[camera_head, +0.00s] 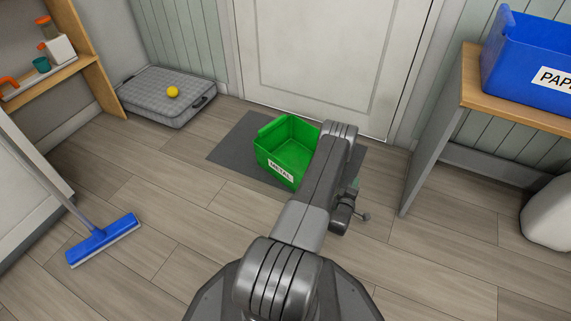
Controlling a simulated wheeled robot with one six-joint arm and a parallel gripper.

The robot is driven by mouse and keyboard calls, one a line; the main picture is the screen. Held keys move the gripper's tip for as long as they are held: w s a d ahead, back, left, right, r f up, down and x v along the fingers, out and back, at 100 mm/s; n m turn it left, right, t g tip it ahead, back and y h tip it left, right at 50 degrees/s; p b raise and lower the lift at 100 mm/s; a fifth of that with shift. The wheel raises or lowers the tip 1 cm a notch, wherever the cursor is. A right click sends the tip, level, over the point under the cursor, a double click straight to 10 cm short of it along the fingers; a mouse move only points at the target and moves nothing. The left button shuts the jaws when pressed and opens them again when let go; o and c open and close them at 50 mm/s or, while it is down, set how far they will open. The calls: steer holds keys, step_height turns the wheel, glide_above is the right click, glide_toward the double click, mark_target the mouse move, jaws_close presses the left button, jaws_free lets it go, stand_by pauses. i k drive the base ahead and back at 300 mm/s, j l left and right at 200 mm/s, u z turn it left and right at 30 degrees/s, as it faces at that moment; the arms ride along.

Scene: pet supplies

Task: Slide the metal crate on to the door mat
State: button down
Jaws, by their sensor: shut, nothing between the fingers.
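The green metal crate (275,156), open-topped and labelled METAL, stands upright on the dark grey door mat (232,146) in front of the door. Its front corner is close to the mat's front edge; my arm hides part of its right side, so I cannot tell whether all of its base is on the mat. My gripper (361,216) is low to the right of the crate, apart from it, partly hidden behind my arm. It is shut and empty.
A blue bin labelled PAP (525,60) stands on a wooden bench (510,113) at right. A grey pet bed (150,98) with a yellow ball (172,91) lies at back left. A blue broom (102,238) leans at left. Floor between broom and mat is clear.

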mark_target(284, 148)
steer(key=j+z, duration=0.1)
steer(key=z, duration=0.3)
steer(key=j+z, duration=0.1)
steer(key=z, duration=0.75)
steer(key=k+j+z, duration=0.1)
steer(key=z, duration=0.3)
steer(key=k+j+z, duration=0.1)
steer(key=z, duration=0.25)
steer(key=k+j+z, duration=0.1)
steer(key=z, duration=0.25)
steer(key=k+z, duration=0.2)
steer(key=z, duration=0.15)
steer(key=k+j+u, duration=0.1)
steer(key=u, duration=0.2)
steer(key=k+j+u, duration=0.25)
steer(key=j+u, duration=0.1)
steer(key=u, duration=0.35)
steer(key=j+u, duration=0.1)
steer(key=u, duration=0.4)
steer(key=j+u, duration=0.1)
steer(key=u, duration=0.35)
steer(key=j+u, duration=0.1)
steer(key=u, duration=0.4)
steer(key=i+l+u, duration=0.35)
steer(key=i+j, duration=0.1)
